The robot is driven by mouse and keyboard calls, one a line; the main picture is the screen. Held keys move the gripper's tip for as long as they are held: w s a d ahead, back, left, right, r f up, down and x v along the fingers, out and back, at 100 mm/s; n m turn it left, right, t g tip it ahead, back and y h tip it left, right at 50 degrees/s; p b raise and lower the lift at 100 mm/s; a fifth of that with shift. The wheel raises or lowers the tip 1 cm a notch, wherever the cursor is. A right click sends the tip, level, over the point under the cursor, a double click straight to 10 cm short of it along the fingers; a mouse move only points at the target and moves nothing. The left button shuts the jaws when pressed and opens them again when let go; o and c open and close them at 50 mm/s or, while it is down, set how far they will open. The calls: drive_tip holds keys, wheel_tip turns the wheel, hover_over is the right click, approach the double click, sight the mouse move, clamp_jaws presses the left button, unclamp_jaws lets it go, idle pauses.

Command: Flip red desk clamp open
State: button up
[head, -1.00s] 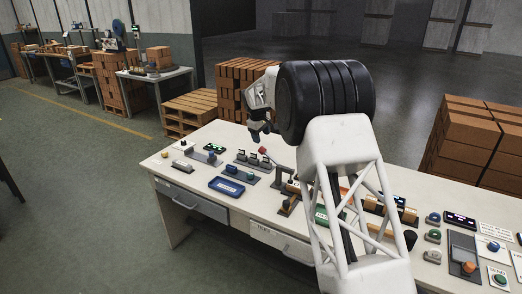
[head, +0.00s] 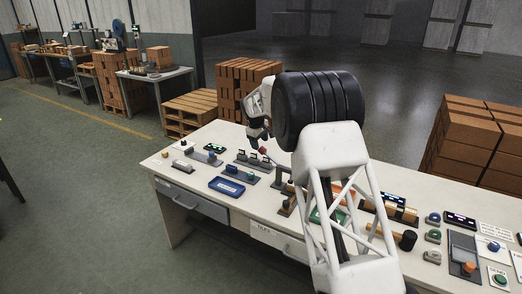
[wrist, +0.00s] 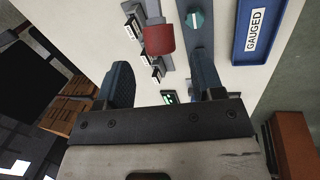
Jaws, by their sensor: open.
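The red handle of the desk clamp (wrist: 158,40) shows in the wrist view as a short rounded block, just ahead of the gap between my fingers. In the head view its small red tip (head: 262,151) shows close to my gripper (head: 258,141), above the bench. My gripper (wrist: 163,80) is open, with its two dark blue fingers apart and nothing between them. Whether a finger touches the handle I cannot tell. Much of the clamp's base is hidden.
A row of small labelled posts (wrist: 135,27) stands left of the red handle. A teal knob (wrist: 195,20) is to its right, then a blue tray marked GAUGED (wrist: 238,45). Several fixtures crowd the white bench (head: 222,140); its left front corner is clearer.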

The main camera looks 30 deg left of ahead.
sight(261, 149)
drive_tip(key=shift+x, duration=2.3)
clamp_jaws()
